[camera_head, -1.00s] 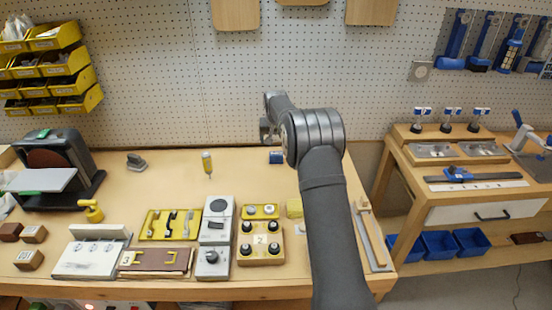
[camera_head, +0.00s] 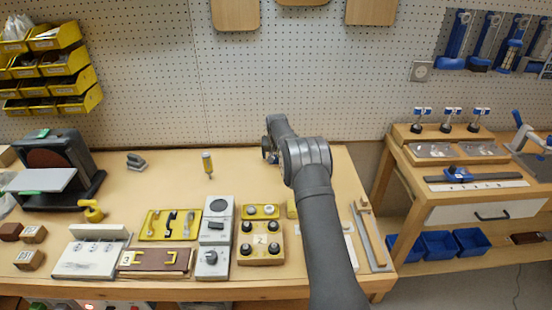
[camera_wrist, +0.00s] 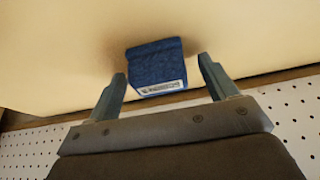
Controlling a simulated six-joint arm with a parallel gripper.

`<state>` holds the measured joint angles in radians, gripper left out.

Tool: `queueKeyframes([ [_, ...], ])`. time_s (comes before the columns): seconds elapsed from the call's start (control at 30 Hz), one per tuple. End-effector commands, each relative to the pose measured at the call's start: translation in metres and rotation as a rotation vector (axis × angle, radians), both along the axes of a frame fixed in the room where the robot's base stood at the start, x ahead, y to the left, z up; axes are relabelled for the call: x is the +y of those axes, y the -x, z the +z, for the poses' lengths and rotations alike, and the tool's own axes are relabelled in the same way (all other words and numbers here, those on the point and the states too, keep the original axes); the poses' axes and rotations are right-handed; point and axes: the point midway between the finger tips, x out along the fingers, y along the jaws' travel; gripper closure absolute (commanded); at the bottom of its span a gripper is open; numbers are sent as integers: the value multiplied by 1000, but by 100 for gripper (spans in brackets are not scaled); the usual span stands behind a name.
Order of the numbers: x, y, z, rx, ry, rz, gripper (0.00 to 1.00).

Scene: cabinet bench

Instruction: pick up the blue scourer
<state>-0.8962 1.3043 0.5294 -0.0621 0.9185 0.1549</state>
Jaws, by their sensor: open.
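The blue scourer (camera_wrist: 156,64) is a small blue block with a white printed label on one face. In the wrist view it rests on the pale wooden bench top (camera_wrist: 60,45), between and slightly beyond the fingertips. My gripper (camera_wrist: 162,68) is open, with one finger to each side of the scourer and visible gaps on both sides.
A screwdriver-like tool (camera_head: 207,165) stands to the left. A numbered knob block (camera_head: 261,250) and a grey switch unit (camera_head: 214,240) are nearer the front. The pegboard wall (camera_head: 170,80) rises close behind. The bench's back middle is mostly clear.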

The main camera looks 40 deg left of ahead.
Motion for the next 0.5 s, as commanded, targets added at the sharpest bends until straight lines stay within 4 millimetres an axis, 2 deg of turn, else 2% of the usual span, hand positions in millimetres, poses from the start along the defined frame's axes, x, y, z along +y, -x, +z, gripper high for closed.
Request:
queueKeyframes([
  [0.2,0,0,0,0,0,0,24],
  [0.43,0,0,0,0,0,0,69],
  [0.5,0,0,0,0,0,0,71],
])
